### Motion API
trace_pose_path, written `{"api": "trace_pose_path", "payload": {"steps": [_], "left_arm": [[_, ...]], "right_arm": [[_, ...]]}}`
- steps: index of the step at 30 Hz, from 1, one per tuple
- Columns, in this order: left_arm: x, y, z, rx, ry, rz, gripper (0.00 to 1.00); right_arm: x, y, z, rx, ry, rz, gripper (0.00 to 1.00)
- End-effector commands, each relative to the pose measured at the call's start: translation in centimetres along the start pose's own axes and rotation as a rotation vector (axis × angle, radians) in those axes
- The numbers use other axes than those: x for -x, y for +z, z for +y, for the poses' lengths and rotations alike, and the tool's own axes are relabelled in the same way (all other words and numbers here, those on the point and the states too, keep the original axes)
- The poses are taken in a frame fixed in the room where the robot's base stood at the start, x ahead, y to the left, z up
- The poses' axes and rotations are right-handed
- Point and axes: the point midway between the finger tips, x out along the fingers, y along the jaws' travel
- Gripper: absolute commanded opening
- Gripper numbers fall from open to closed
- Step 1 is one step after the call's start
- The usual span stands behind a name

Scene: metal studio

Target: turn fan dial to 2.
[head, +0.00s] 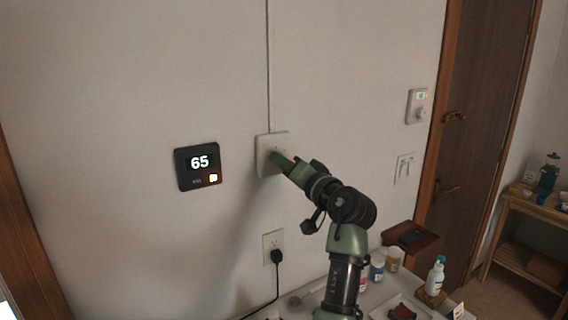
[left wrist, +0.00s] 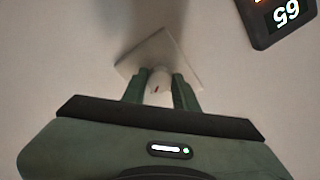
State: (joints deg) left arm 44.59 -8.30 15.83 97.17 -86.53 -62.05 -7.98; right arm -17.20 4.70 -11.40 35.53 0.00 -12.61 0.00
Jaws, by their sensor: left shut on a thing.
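The fan control is a white square plate (head: 264,145) on the wall, to the right of the black display. It also shows in the left wrist view (left wrist: 185,66), with the white dial (left wrist: 157,82) at its middle and a small red mark on the dial. My left gripper (head: 275,158) is at the plate, shut on the dial; in the left wrist view its two green fingers (left wrist: 158,90) stand on either side of the dial. In the head view the fingers hide most of the dial, and I cannot read its numbers. My right gripper is not in view.
A black display (head: 198,165) reading 65 hangs left of the plate. An outlet (head: 273,246) with a black plug is below. A thermostat (head: 417,106) and a switch plate (head: 404,168) are farther right. Bottles and jars (head: 377,270) stand on the surface below, near my arm.

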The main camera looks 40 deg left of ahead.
Motion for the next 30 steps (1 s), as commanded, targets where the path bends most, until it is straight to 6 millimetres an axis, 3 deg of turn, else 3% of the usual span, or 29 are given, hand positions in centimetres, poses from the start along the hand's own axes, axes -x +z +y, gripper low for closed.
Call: {"api": "trace_pose_path", "payload": {"steps": [14, 15, 17, 26, 30], "left_arm": [[-0.1, -0.3, -0.4, -0.009, -0.006, 0.008, 0.00], [-0.1, -0.3, -0.4, -0.009, -0.006, 0.008, 0.37], [-0.1, -0.2, -0.3, -0.009, -0.006, 0.007, 0.51], [0.0, -0.1, -0.1, -0.010, -0.002, 0.004, 0.51], [1.2, 0.1, 0.2, -0.010, 0.000, 0.004, 0.51]], "right_arm": [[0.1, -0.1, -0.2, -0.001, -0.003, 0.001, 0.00], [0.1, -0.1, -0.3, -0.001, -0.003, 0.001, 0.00], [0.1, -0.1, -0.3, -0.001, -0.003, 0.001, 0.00], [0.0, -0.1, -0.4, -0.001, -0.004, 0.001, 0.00], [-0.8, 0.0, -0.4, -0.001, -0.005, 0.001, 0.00]]}}
